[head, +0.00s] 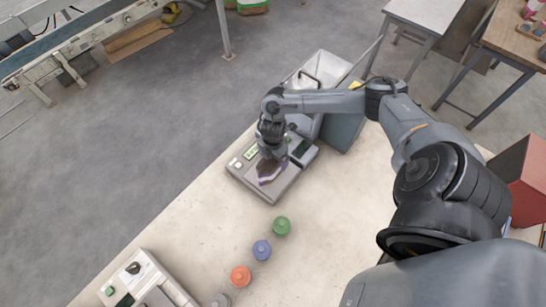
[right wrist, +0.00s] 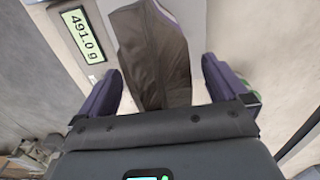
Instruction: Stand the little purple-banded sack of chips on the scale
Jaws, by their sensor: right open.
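The little sack (head: 267,172) is on the scale (head: 277,184), dark brown with a pale purple edge. In the right wrist view the sack (right wrist: 155,60) lies between my fingers with gaps on both sides. Whether it stands fully upright is hard to tell. The sack's far side is hidden. My left gripper is not in view.
A green jar (head: 281,226), a blue one (head: 261,250), an orange one (head: 240,276) and a grey one (head: 220,300) stand in a row on the table. Another device (head: 145,280) sits front left. A grey bin (head: 343,130) is behind the scale; a red box (head: 528,180) is right.

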